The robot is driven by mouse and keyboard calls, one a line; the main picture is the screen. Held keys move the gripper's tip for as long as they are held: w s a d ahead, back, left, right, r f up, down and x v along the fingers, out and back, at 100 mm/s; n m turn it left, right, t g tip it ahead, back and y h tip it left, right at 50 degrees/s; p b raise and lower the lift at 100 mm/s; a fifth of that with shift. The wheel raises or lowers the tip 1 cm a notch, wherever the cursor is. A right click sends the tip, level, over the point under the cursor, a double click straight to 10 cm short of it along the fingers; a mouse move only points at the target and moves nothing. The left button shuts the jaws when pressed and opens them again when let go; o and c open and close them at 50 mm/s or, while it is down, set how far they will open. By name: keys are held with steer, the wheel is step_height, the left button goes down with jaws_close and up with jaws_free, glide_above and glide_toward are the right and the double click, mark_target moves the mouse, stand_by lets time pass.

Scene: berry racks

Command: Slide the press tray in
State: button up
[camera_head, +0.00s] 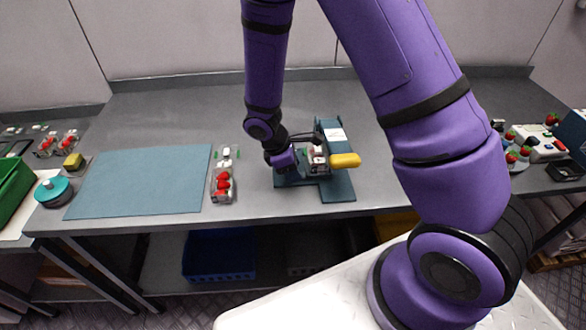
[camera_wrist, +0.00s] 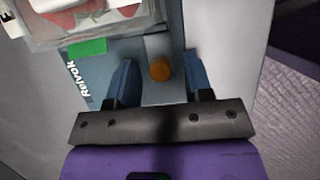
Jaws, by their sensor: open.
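The teal press (camera_head: 334,135) with a yellow handle (camera_head: 345,160) stands on the grey table, mid-picture in the head view. A clear box with red berries (camera_wrist: 95,22) sits low in the press; it also shows in the head view (camera_head: 318,160). In the wrist view a grey strip (camera_wrist: 158,92), seemingly the press tray, carries a round orange knob (camera_wrist: 160,70). My gripper (camera_wrist: 162,75) is open, its two blue fingers on either side of the knob with gaps. In the head view my gripper (camera_head: 284,158) is at the press's left side. How far the tray sits in is unclear.
A blue-grey mat (camera_head: 140,182) lies to the left. Another clear berry box (camera_head: 222,184) lies between the mat and the press. A teal round object (camera_head: 52,189) stands at the far left. The table behind the mat is clear.

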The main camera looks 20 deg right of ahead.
mark_target(311, 169)
steer(key=shift+f, duration=0.2)
jaws_close()
steer(key=shift+s+d, duration=0.25)
steer(key=shift+d, duration=0.5)
steer(key=shift+s+d, duration=0.2)
steer(key=shift+d, duration=0.6)
steer(key=shift+s+d, duration=0.25)
steer(key=shift+d, duration=0.5)
jaws_free()
steer(key=shift+d, duration=0.1)
steer(key=shift+r, duration=0.1)
